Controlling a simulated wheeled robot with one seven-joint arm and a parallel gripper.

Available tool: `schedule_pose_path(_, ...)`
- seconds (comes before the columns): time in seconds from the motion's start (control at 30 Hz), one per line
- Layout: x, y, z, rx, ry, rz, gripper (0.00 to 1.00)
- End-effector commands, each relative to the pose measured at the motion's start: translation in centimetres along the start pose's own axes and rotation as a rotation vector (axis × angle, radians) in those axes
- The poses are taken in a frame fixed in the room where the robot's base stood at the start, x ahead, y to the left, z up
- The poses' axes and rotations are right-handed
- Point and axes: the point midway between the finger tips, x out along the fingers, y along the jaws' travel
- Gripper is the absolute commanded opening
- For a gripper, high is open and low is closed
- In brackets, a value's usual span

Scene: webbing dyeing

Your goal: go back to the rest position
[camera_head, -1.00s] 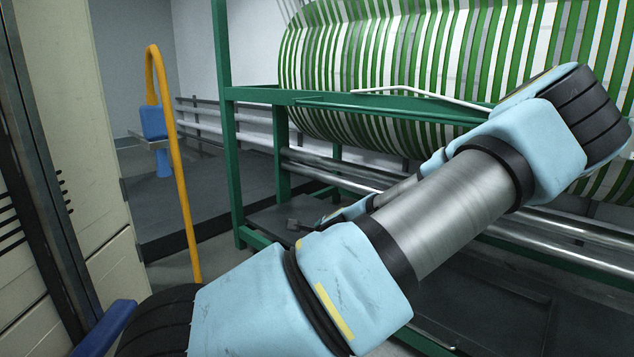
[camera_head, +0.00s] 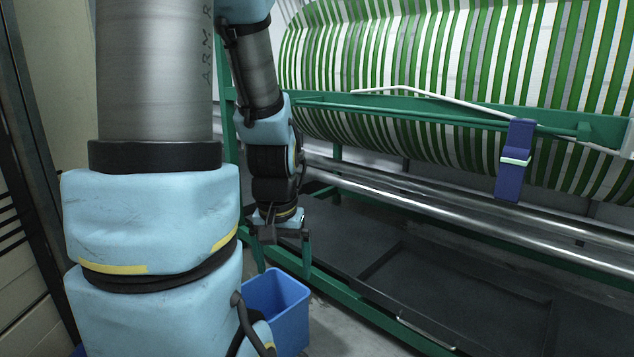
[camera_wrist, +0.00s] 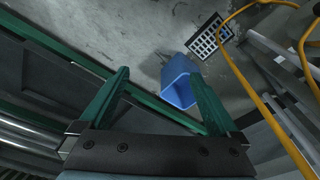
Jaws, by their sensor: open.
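My gripper (camera_head: 282,258) hangs from my folded arm at the left of the machine in the head view, fingers pointing down. It is open, with nothing between its two green fingers. In the wrist view my gripper (camera_wrist: 160,95) shows both fingers spread wide above the floor. A blue bin (camera_head: 277,306) stands on the floor below and in front of it, partly hidden by my arm. The bin also shows in the wrist view (camera_wrist: 178,88), close to the right finger in the picture.
A green-framed machine (camera_head: 440,108) with a green-and-white striped drum (camera_head: 400,60) fills the right. A blue-purple holder (camera_head: 514,160) hangs on its rail. Steel rollers (camera_head: 450,205) run below.

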Motion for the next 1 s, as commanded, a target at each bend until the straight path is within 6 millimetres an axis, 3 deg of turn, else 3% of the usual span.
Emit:
schedule_pose_path(0.1,-2.0,-0.3,0.9,-0.068,0.001,0.003,0.97)
schedule_pose_path(0.63,-12.4,-0.2,-0.8,-0.056,-0.003,0.004,0.97)
schedule_pose_path(0.8,-13.8,-0.2,-1.0,-0.055,-0.003,0.004,0.97)
schedule_pose_path(1.0,-13.7,-0.2,-1.0,-0.055,-0.003,0.003,0.97)
